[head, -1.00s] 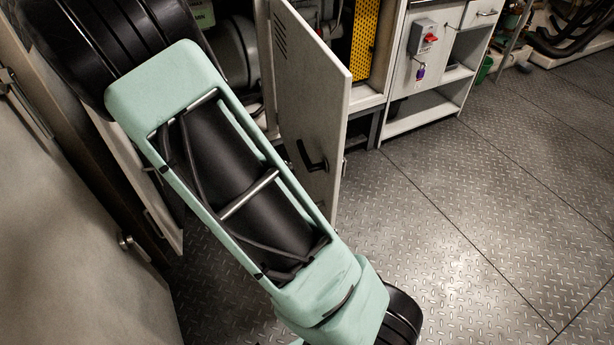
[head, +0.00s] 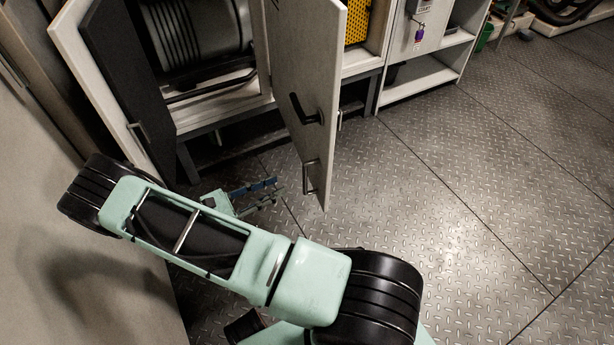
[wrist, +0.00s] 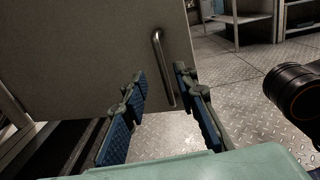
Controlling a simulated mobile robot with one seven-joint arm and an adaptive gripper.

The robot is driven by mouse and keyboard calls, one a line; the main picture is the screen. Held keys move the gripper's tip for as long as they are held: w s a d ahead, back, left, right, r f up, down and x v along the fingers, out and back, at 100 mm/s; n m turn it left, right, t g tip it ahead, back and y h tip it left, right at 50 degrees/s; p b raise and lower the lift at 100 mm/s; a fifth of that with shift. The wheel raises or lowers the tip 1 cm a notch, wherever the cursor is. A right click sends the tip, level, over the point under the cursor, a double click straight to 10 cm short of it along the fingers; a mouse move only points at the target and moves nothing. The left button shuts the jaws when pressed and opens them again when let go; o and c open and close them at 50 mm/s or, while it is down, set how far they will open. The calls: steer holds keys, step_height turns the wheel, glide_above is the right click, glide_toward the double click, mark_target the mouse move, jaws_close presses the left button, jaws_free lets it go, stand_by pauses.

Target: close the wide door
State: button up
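A grey door (head: 300,70) stands open in the middle of the head view, with a black lever handle (head: 305,112) and a metal bar handle (head: 309,178) lower down. A second open door (head: 108,85), with a dark panel, stands to its left. I cannot tell for certain which is the wide door. My gripper (head: 262,191) is low, left of the middle door's lower part. In the wrist view my gripper (wrist: 160,85) is open and empty, its blue-padded fingers apart. A grey door panel (wrist: 85,55) with a bar handle (wrist: 163,68) lies beyond the fingers; contact does not show.
A cabinet with a dark ribbed drum (head: 195,35) is open between the doors. A white shelf unit (head: 430,70) stands right of them. A pale panel (head: 70,230) is close on the left. The metal plate floor (head: 470,190) at right is clear.

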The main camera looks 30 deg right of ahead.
steer(key=b, duration=0.2)
glide_above(305, 191)
steer(key=shift+w+d, duration=0.25)
steer(key=shift+w, duration=0.05)
jaws_close()
